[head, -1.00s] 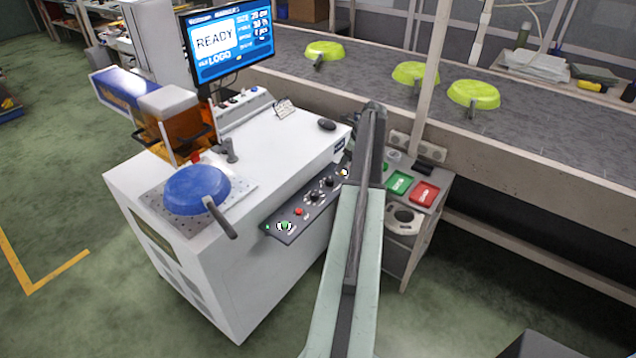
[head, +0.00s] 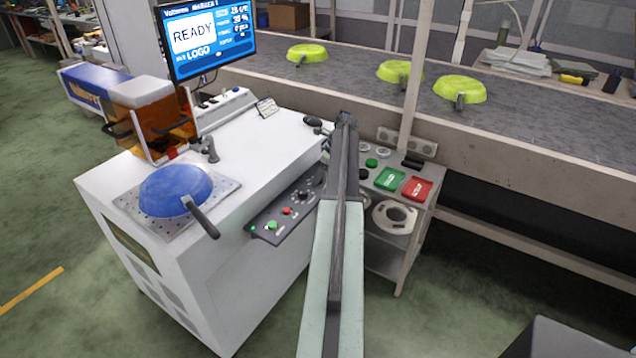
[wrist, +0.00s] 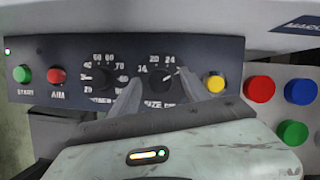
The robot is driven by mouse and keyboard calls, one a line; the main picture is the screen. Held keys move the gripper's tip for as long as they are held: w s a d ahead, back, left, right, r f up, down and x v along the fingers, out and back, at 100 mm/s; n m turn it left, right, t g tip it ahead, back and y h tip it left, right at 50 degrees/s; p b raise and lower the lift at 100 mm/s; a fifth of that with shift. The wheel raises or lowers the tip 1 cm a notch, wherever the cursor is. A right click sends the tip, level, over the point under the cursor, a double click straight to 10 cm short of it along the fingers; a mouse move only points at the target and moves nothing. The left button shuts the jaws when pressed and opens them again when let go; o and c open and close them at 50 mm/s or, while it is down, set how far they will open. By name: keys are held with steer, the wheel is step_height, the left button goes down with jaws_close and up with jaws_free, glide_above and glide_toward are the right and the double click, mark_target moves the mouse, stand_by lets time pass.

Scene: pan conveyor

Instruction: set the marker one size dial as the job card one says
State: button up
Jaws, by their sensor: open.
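The size dial (wrist: 161,68) is a black knob on the dark control panel (wrist: 217,52), with "SIZE" lettering below and numbers including 20 and 24 around it. My gripper (wrist: 158,78) is open, its two fingers on either side of this dial in the picture; I cannot tell whether they touch it. The dial's pale mark seems to lean to the upper right. In the head view my arm hides the gripper and the panel's right end. A small card (head: 266,107) stands on the white marker (head: 262,150), its text unreadable. The screen (head: 208,38) shows READY and LOGO.
Left of the size dial are another dial (wrist: 100,77), a red AIM button (wrist: 57,75) and a green START button (wrist: 22,74). A yellow button (wrist: 214,83) is close on its right. A blue pan (head: 174,190) sits on the marker. Green pans (head: 460,89) lie on the conveyor.

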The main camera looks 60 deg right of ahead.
jaws_close()
steer(key=shift+a, duration=0.1)
steer(key=shift+n, duration=0.4)
steer(key=n, duration=0.1)
steer(key=n+y, duration=0.1)
steer(key=n, duration=0.1)
steer(key=shift+d+g, duration=0.3)
steer(key=shift+n+g+y, duration=0.5)
steer(key=shift+n+y, duration=0.2)
steer(key=shift+n, duration=1.3)
